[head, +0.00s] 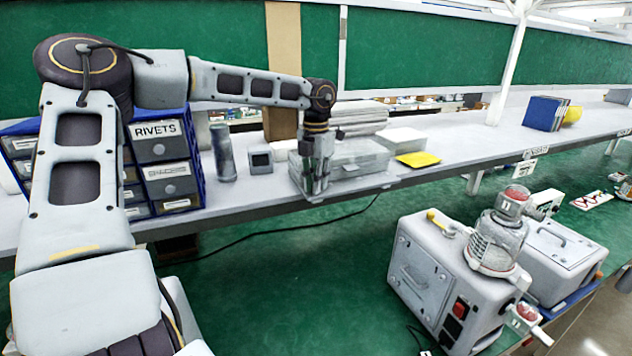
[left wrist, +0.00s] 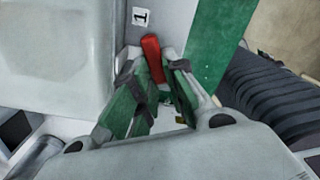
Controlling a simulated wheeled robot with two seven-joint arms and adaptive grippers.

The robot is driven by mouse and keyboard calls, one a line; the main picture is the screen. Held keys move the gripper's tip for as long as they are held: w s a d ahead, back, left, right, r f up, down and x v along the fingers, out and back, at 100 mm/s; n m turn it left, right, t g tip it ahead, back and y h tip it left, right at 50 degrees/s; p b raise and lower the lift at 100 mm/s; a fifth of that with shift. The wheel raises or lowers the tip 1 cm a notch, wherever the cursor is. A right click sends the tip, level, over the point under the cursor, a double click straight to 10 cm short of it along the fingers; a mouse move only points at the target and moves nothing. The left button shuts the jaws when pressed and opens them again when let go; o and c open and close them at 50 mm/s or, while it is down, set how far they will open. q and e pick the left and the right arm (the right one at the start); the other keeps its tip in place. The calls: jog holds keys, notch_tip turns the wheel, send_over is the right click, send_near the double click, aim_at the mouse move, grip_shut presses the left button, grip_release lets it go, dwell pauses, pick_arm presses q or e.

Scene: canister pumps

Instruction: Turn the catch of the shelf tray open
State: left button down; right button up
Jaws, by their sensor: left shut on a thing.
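In the left wrist view, a red catch (left wrist: 153,58) shows between the fingertips of my left gripper (left wrist: 157,78). The gripper is shut on it. The lower part of the catch is hidden by the fingers. In the head view the gripper covers the catch. My right gripper is in neither view.
A drawer cabinet (head: 166,150), a grey cylinder (head: 223,153) and a small dark-faced box (head: 260,160) stand left of the tray. A yellow item (head: 418,159) lies to its right. A pump unit (head: 425,275) stands at lower right. The shelf farther right has free room.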

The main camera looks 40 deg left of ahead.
pick_arm(q)
jog(key=shift+a+m, duration=0.1)
jog(key=shift+m, duration=0.3)
jog(key=shift+w+a+m, duration=0.1)
jog(key=shift+a+m, duration=0.05)
jog(key=shift+m, duration=1)
jog(key=shift+a+m, duration=0.15)
jog(key=shift+m, duration=1)
jog(key=c, duration=1.7)
grip_release()
jog(key=shift+r, duration=6.05)
jog(key=shift+f, duration=0.1)
